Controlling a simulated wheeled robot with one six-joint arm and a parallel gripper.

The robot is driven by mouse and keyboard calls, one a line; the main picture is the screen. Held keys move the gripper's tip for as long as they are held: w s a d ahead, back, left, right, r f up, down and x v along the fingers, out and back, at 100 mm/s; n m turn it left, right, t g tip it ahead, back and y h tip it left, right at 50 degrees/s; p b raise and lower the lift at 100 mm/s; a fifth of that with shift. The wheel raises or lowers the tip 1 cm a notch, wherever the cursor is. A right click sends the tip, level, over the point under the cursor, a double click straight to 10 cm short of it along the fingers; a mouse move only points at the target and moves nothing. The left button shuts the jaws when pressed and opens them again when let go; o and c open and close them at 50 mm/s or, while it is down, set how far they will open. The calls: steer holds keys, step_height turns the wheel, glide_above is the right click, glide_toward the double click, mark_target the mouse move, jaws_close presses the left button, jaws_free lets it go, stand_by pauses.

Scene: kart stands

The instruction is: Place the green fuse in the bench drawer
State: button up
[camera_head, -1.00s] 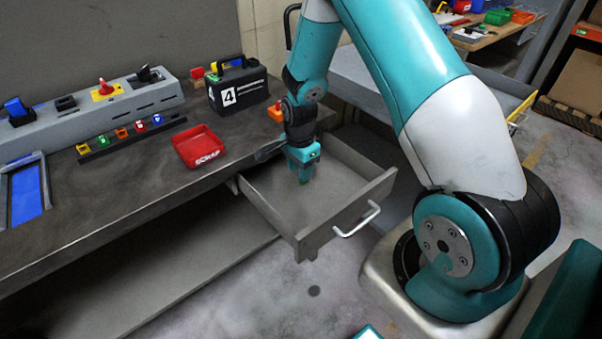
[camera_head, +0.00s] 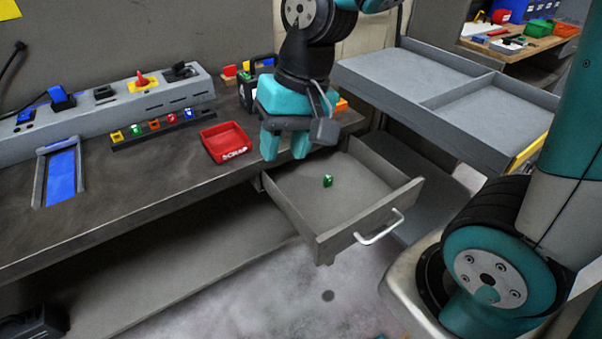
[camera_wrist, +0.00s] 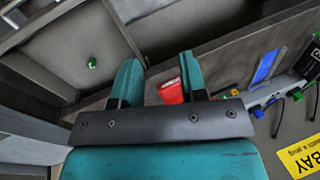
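The green fuse (camera_head: 327,181) lies on the floor of the open bench drawer (camera_head: 377,213), near the drawer's middle. It also shows in the wrist view (camera_wrist: 92,63), off to the left of my fingers. My gripper (camera_head: 285,147) is above the bench's front edge, behind and to the left of the fuse and apart from it. Its two teal fingers are spread with nothing between them. In the wrist view my gripper (camera_wrist: 163,82) shows the same gap, with the red scrap tray seen beyond it.
The red SCRAP tray (camera_head: 225,142) stands on the bench left of my gripper. A fuse rack (camera_head: 155,126) with several coloured fuses, including a green one, lies behind it. A black box (camera_head: 247,92) stands partly hidden behind my gripper. A grey cart (camera_head: 420,72) stands at right.

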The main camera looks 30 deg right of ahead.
steer(key=s+a+r+n+y, duration=0.1)
steer(key=s+a+r+n, duration=0.2)
steer(key=s+n, duration=0.5)
steer(key=shift+s+a+g, duration=0.3)
steer(key=shift+s+a, duration=0.1)
steer(key=shift+s, duration=0.75)
steer(key=shift+r, duration=0.15)
